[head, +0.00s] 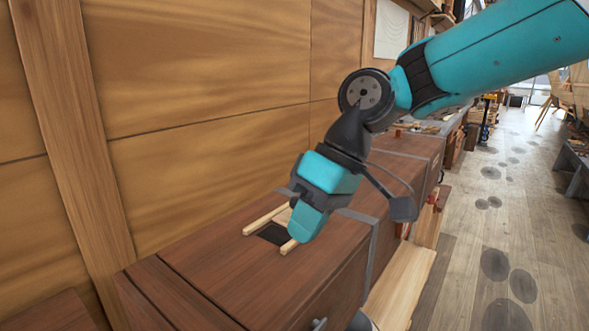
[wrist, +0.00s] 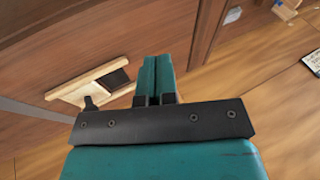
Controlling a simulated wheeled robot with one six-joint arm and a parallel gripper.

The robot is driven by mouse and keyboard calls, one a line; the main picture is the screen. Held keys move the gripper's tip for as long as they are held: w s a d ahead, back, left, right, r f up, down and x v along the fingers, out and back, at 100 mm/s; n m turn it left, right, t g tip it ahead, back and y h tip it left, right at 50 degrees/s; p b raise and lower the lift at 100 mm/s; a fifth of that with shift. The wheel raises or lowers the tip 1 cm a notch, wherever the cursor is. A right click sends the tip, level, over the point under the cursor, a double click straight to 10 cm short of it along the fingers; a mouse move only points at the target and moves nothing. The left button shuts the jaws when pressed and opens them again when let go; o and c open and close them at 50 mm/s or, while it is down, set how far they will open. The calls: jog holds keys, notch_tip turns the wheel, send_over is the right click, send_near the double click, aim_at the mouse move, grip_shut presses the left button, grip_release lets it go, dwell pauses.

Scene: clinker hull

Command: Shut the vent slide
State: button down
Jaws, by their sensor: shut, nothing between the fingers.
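The vent is on top of a long brown wooden chest, with two pale wooden rails (head: 265,219) beside a dark opening (head: 272,234). The opening also shows in the wrist view (wrist: 117,81). The pale vent slide (head: 284,215) sits between the rails and leaves part of the opening uncovered. In the wrist view the slide (wrist: 74,95) carries a small dark knob (wrist: 92,103). My gripper (head: 298,236) is shut and empty, pointing down by the near rail, and hides part of the vent. In the wrist view my gripper (wrist: 155,62) is beside the opening, apart from the knob. Contact with the rail cannot be told.
The brown chest top (head: 215,268) is bare to the left of the vent. A grey metal strap (head: 371,255) crosses the chest to the right. A tan panelled wall (head: 210,150) rises close behind it. The wooden floor (head: 470,240) at the right is mostly open.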

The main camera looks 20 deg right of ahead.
jog(key=w+d+r+y+p, duration=0.1)
jog(key=w+d+r+p, duration=0.15)
jog(key=w, duration=0.35)
jog(key=w+d+r+p, duration=0.1)
jog(key=w+r+p, duration=0.1)
jog(key=w+r, duration=0.3)
jog(key=w+d+f+n+p, duration=0.2)
jog(key=w+d+n+p, duration=0.15)
jog(key=w+d, duration=0.7)
jog(key=shift+m+g, duration=0.3)
jog(key=shift+m, duration=0.05)
jog(key=b+x, duration=0.3)
jog(key=x, duration=0.6)
jog(key=shift+s+f+b, duration=0.15)
jog(key=shift+f+b, duration=0.1)
jog(key=shift+b, duration=0.1)
jog(key=shift+s+a+f, duration=0.15)
jog(key=shift+s+a, duration=0.35)
jog(key=shift+a, duration=0.05)
jog(key=shift+s+a+f, duration=0.2)
jog(key=shift+s+a, duration=0.3)
jog(key=shift+s+a+f, duration=0.2)
jog(key=shift+s+a, duration=0.2)
